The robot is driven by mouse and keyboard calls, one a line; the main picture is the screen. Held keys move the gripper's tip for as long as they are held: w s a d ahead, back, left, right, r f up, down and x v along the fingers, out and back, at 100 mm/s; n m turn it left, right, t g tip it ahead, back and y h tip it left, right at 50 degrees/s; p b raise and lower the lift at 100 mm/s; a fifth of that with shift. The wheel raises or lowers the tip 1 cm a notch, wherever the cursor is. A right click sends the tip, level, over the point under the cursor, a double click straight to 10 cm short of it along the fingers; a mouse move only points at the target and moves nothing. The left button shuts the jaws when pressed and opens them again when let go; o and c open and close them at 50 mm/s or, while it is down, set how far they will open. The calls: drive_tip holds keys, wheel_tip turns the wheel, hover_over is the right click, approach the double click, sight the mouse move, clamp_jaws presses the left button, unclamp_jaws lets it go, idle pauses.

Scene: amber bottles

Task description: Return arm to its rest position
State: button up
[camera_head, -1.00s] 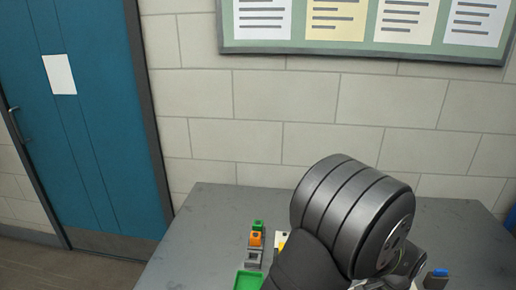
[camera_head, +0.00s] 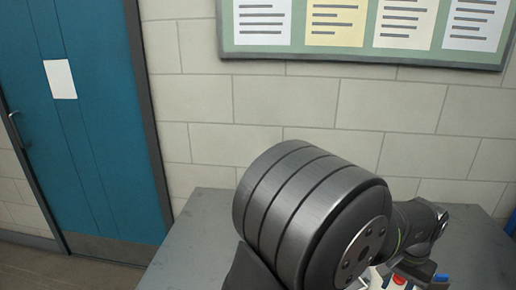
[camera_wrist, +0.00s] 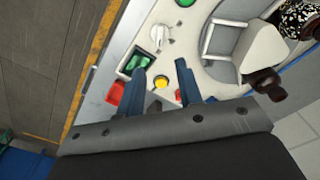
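My gripper (camera_wrist: 160,68) shows in the wrist view with its two blue-grey fingers apart and nothing held between them. Behind the fingers is a pale panel (camera_wrist: 112,62) with a white knob, a yellow button and green and red parts. A brown bottle (camera_wrist: 268,83) lies or leans at the right of the wrist view, apart from the fingers. Another bottle with a black-and-white speckled label (camera_wrist: 298,18) is at the upper right corner, partly cut off. In the head view my arm covers much of the table, and the fingertips cannot be made out.
The grey table (camera_head: 196,245) is bare at its left side. A block wall (camera_head: 310,105) with a notice board (camera_head: 365,52) stands behind it, and a blue door (camera_head: 85,130) is at the left. A yellow-edged strip (camera_wrist: 92,70) borders the floor in the wrist view.

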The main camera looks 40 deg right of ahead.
wheel_tip(320, 180, up, 6)
drive_tip(key=f, duration=0.1)
drive_tip(key=f+n+g, duration=0.1)
drive_tip(key=f+n, duration=0.2)
drive_tip(key=f, duration=0.1)
drive_tip(key=f+n+g, duration=0.1)
drive_tip(key=f+n, duration=0.2)
drive_tip(key=f, duration=0.1)
drive_tip(key=f+n+g+y, duration=0.1)
drive_tip(key=f+n, duration=0.2)
drive_tip(key=f, duration=0.1)
drive_tip(key=shift+w+d+f+n, duration=0.2)
drive_tip(key=shift+d+f+n, duration=0.05)
drive_tip(key=shift+f+n, duration=0.45)
drive_tip(key=shift+f, duration=0.1)
